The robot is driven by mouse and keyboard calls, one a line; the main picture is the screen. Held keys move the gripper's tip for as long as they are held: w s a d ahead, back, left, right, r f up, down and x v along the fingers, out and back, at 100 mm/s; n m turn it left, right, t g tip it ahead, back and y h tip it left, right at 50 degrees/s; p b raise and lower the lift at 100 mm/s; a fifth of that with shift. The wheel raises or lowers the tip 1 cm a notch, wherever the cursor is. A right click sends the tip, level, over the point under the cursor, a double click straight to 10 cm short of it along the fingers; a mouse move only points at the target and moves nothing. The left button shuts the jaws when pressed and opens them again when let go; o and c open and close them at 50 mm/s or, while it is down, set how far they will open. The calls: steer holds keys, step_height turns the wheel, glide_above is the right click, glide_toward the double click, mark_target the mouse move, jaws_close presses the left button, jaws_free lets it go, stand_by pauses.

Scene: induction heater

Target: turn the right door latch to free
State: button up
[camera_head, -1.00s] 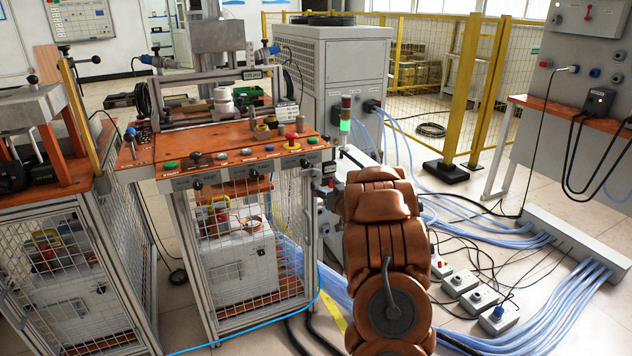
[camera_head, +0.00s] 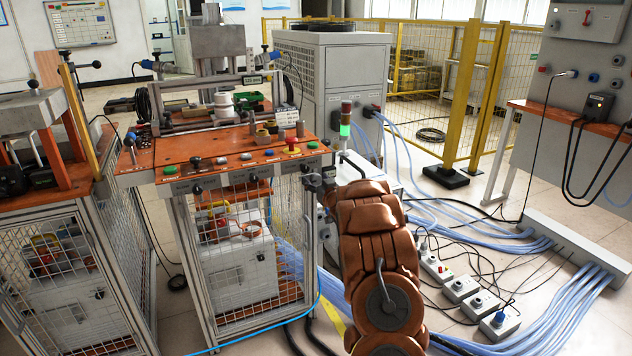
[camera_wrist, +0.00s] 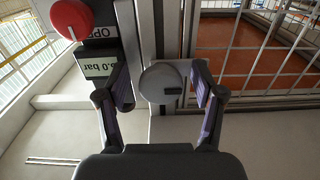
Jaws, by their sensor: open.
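A round grey disc with a short dark bar on it (camera_wrist: 163,82), which looks like the latch, sits on a metal upright in the wrist view. My gripper (camera_wrist: 163,88) is open, with one finger on each side of the disc. The right finger is close to the disc's edge; I cannot tell whether either finger touches it. In the head view my gripper (camera_head: 319,182) is small, at the right front post of the caged workbench (camera_head: 225,165). The latch cannot be made out there.
Wire mesh (camera_wrist: 255,45) lies to the right. Blue hoses (camera_head: 480,240) and socket boxes (camera_head: 463,289) cover the floor right of my arm.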

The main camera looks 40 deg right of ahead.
steer(key=shift+w, duration=0.1)
steer(key=shift+r, duration=0.15)
steer(key=c, duration=1.1)
